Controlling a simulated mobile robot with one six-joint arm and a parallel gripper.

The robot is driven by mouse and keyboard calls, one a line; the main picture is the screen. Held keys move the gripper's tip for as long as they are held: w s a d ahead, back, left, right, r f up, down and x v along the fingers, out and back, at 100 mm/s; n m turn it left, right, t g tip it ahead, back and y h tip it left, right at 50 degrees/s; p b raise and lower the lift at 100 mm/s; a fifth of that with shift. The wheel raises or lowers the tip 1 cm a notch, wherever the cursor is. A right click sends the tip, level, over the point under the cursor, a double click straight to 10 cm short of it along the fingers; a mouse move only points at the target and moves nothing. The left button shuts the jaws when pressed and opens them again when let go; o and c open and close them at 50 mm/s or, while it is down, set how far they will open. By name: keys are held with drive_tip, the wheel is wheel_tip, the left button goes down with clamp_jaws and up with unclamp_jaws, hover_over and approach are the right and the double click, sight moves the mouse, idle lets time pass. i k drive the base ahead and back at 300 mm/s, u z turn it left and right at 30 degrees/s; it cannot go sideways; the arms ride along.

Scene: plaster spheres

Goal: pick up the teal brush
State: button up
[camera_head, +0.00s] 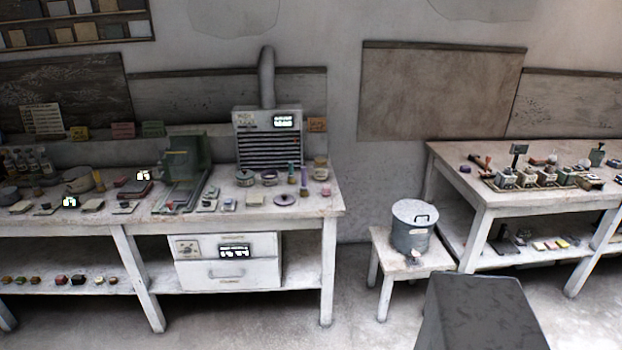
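I cannot make out a clear teal brush. A small dark greenish upright item (597,155) stands at the back of the right table, but it is too small to identify. A slim dark teal upright item (304,178) stands among small jars on the left bench; I cannot tell whether it is a brush. My gripper is not in view.
The left bench (325,200) is crowded with small tools, a green machine (185,160) and a grey vented unit (268,138). The right table (470,195) holds several pots. A lidded metal bucket (411,228) stands on a low stool (385,250) between them. Bare floor shows in front of the left bench.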

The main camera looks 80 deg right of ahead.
sight(290, 180)
drive_tip(key=u, duration=0.15)
drive_tip(key=k, duration=0.85)
drive_tip(key=z, duration=1.4)
drive_tip(key=i, duration=1.1)
